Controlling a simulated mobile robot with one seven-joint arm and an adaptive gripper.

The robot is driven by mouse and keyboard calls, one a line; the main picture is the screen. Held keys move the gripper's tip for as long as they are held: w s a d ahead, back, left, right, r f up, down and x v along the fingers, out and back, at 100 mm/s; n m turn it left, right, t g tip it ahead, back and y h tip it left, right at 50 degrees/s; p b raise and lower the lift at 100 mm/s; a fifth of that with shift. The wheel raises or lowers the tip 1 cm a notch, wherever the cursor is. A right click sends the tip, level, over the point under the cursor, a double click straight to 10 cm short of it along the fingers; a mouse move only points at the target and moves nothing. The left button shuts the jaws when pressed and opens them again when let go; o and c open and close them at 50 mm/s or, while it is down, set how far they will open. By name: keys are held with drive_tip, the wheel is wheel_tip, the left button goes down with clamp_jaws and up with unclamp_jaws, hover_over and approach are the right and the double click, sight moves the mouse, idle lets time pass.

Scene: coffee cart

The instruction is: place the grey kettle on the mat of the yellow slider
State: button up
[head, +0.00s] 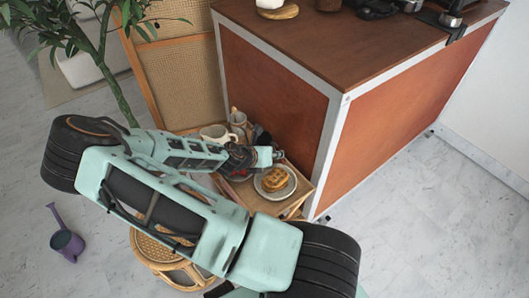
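My gripper (270,157) is at the end of my green arm, above a wooden tray beside the cart. It is seen from above and small, so I cannot tell whether its fingers are open or shut. I cannot make out a grey kettle. I see no yellow slider and no mat of one. Only the near part of the cart's brown top (320,50) is in view, and the top edge of the picture cuts off the things at its far side. My arm hides part of the tray.
The tray (301,190) holds a white plate (289,190) with a waffle (275,179) and cream mugs (213,132). A white cup (270,3) and black items (375,9) sit on the cart. Its near top is clear.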

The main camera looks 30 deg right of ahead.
drive_tip(key=b+x, duration=0.1)
drive_tip(key=x, duration=0.2)
drive_tip(key=shift+d+f, duration=0.1)
drive_tip(key=shift+f, duration=0.25)
drive_tip(key=shift+w+d+f+b, duration=0.2)
drive_tip(key=shift+d+f+b, duration=0.2)
drive_tip(key=shift+d, duration=0.1)
clamp_jaws()
